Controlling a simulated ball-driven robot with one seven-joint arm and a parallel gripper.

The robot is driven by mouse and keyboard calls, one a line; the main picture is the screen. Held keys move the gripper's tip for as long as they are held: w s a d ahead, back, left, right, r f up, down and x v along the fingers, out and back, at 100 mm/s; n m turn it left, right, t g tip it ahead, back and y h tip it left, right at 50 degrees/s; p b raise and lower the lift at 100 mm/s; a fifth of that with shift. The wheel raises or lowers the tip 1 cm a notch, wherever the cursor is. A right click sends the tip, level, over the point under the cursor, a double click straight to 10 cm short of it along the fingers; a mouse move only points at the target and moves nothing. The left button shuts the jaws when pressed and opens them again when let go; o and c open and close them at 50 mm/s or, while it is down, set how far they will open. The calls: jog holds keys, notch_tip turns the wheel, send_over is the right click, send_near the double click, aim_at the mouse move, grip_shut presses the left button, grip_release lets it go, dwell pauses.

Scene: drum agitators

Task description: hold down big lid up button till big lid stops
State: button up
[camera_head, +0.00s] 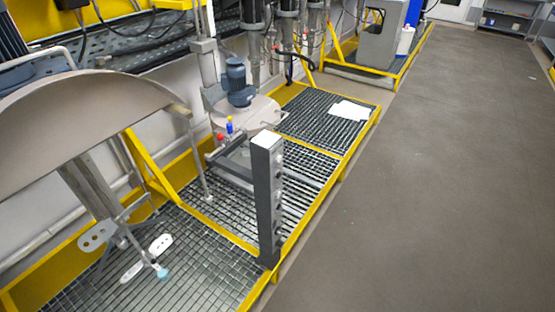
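The big lid (85,125) is a large beige-grey disc at the left, raised above the yellow-framed grating. A stirrer with pale paddles (130,270) hangs beneath it. A dark grey control post (268,205) with a white top stands at the front edge of the grating. Small dark knobs or buttons (279,209) stick out from its right side, seen almost edge-on. I cannot tell which one is the big lid up button. My gripper is not in view.
A smaller lid (246,113) with a blue motor (237,82) stands behind the post. White sheets (350,110) lie on the grating farther back. A grey cabinet (382,38) stands at the back. The grey floor (440,190) at the right is clear.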

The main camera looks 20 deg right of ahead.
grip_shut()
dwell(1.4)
